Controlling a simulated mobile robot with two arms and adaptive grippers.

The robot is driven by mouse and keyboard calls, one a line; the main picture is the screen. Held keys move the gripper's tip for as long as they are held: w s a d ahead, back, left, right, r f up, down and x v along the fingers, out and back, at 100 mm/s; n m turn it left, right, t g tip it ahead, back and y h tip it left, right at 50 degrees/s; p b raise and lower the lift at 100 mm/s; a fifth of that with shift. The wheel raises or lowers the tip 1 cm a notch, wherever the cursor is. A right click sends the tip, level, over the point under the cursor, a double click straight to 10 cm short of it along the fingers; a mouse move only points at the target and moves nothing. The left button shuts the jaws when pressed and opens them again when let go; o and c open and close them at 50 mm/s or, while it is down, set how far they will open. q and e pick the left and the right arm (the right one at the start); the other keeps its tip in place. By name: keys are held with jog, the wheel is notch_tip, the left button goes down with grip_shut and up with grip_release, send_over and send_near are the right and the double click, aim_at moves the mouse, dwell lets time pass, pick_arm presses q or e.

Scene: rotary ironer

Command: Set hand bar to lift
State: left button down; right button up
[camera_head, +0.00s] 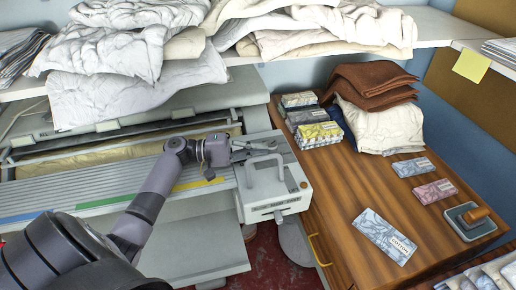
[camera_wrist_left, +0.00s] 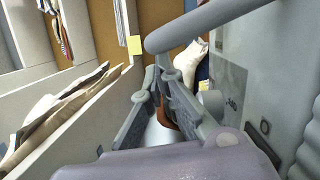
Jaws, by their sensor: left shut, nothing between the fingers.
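The rotary ironer's grey hand bar (camera_head: 265,160) stands as a looped handle on top of the white control box (camera_head: 272,192) at the machine's right end. In the left wrist view the bar (camera_wrist_left: 215,22) crosses the upper right as a thick rounded rod. My left gripper (camera_head: 262,147) reaches in from the left, by the bar's far side. In the wrist view its fingers (camera_wrist_left: 165,78) come together just below the bar's rounded end, with nothing held. I cannot tell whether they touch the bar. My right gripper is not in view.
A shelf (camera_head: 435,28) piled with white linen (camera_head: 130,50) hangs above the ironer. A wooden table (camera_head: 340,190) at the right holds soap boxes (camera_head: 320,134), folded brown cloth (camera_head: 365,82), packets (camera_head: 384,236) and a stamp on a tray (camera_head: 470,222).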

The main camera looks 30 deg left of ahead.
pick_arm(q)
jog(key=shift+s+d+r+m, duration=0.2)
jog(key=shift+m, duration=0.2)
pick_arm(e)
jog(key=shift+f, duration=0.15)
pick_arm(q)
jog(key=shift+s+d+r+m+g+b, duration=0.45)
jog(key=shift+s+d+m+b, duration=0.25)
jog(key=shift+m, duration=0.6)
jog(key=shift+s+d+r+m+y+b, duration=0.25)
jog(key=shift+s+d+m+b, duration=0.25)
jog(key=shift+m, duration=0.25)
jog(key=shift+s+d+r+m+y+b, duration=0.15)
jog(key=shift+s+d+m+y+b, duration=0.25)
jog(key=shift+d+m, duration=0.3)
jog(key=shift+s+d+r+m+y+b, duration=0.25)
jog(key=shift+s+d+m+b, duration=0.2)
jog(key=shift+m, duration=0.4)
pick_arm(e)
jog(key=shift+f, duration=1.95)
